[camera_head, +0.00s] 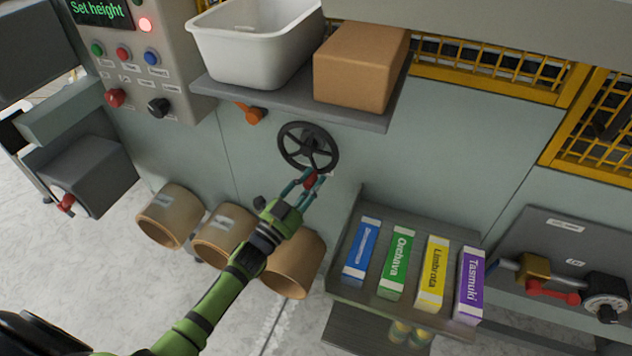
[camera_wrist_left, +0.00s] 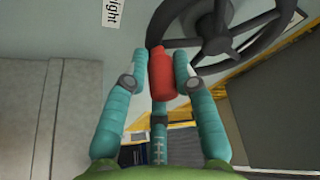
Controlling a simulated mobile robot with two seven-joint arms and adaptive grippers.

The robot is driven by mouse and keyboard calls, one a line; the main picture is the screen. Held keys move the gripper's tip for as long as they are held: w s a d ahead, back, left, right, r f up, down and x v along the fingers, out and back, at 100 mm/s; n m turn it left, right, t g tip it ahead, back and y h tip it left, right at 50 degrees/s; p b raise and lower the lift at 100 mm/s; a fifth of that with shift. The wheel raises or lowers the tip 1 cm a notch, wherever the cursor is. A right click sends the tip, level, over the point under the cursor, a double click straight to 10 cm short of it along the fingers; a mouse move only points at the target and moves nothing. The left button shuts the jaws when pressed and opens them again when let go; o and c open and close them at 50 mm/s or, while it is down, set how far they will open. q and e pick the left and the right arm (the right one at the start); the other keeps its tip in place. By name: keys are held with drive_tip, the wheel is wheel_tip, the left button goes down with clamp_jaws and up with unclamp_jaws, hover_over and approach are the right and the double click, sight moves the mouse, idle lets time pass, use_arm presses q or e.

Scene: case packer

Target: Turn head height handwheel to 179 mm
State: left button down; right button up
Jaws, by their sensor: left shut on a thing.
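The dark handwheel (camera_head: 292,143) is mounted on the pale green machine wall, below the shelf. It also shows at the top of the left wrist view (camera_wrist_left: 218,30), with spokes and a hub. A red handle (camera_wrist_left: 162,75) stands out from its rim, at the rim's lower edge in the head view. My left gripper (camera_head: 309,181) is shut on this red handle, with one teal finger on each side of it in the left wrist view. The display (camera_head: 97,11) reads "Set height"; no millimetre value is legible. My right gripper is not in view.
A shelf (camera_head: 225,97) above the wheel holds a white bin (camera_head: 255,50) and a cardboard box (camera_head: 352,80). An orange lever (camera_head: 250,113) is left of the wheel. Brown rolls (camera_head: 168,218) stand below left. A rack (camera_head: 343,285) with several coloured cartons is lower right.

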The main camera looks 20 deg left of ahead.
use_arm(q)
drive_tip(key=shift+w+a+r+m+g+h, duration=0.15)
drive_tip(key=shift+a+m+g+h, duration=0.15)
drive_tip(key=shift+m, duration=0.35)
drive_tip(key=shift+s+a+r+m+g+h, duration=0.1)
drive_tip(key=shift+a+r+m+h, duration=0.2)
drive_tip(key=shift+m, duration=0.35)
drive_tip(key=shift+a+f, duration=0.1)
drive_tip(key=shift+f, duration=0.1)
drive_tip(key=c, duration=1.1)
unclamp_jaws()
drive_tip(key=shift+o, duration=0.2)
drive_tip(key=shift+f, duration=0.1)
drive_tip(key=v, duration=1.2)
